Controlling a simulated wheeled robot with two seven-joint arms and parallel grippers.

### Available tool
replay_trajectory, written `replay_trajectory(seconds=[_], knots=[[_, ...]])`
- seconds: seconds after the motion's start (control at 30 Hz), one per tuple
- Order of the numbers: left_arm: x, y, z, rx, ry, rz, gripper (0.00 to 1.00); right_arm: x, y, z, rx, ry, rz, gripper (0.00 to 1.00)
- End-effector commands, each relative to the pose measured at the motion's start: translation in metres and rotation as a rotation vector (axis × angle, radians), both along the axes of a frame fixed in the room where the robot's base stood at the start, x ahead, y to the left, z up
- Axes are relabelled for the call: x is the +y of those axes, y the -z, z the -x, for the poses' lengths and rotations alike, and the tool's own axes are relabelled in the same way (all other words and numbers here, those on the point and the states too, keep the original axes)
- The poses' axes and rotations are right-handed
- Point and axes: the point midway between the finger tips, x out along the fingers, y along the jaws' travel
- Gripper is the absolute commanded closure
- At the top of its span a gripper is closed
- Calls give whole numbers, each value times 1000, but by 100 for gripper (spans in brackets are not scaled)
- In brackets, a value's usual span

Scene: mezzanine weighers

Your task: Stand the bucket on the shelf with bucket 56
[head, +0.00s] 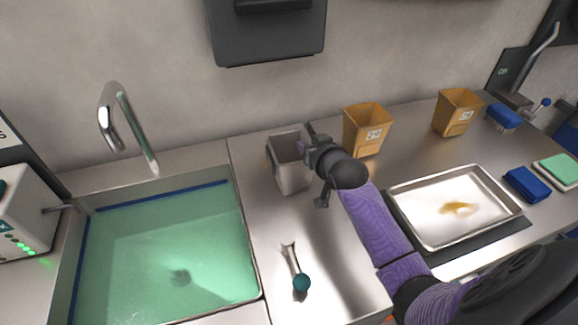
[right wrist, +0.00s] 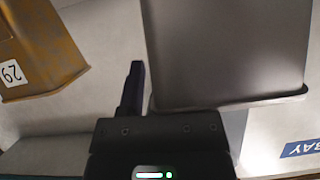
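A grey bucket (head: 290,176) stands upright on the steel counter right of the sink; it also fills the upper right of the right wrist view (right wrist: 228,50). My right gripper (head: 314,166) is at the bucket's right side, its fingers spread apart. One dark finger (right wrist: 132,90) shows beside the bucket in the wrist view; the other is hidden there. Whether the gripper touches the bucket is unclear. My left gripper is out of view.
A sink (head: 180,260) of green water with a tap (head: 125,130) is on the left. A teal-knobbed tool (head: 300,280) lies on the counter in front. A metal tray (head: 425,205) with a yellow-brown spill, blue brush (head: 503,117) and blue block (head: 526,184) are right. A dispenser (head: 268,30) hangs above.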

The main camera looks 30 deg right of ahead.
Motion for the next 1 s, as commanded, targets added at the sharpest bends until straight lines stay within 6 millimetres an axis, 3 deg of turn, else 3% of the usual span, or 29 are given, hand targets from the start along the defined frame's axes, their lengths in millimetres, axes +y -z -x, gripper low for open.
replay_trajectory(seconds=[0.03, 0.17, 0.2, 1.0], knots=[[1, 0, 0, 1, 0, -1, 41, 0, 0, 0, 0, 0, 0, 70], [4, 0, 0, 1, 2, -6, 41, 0, 0, 0, 0, 0, 0, 97], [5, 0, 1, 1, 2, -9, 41, 0, 0, 0, 0, 0, 0, 100], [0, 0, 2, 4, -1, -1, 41, 0, 0, 0, 0, 0, 0, 100]])
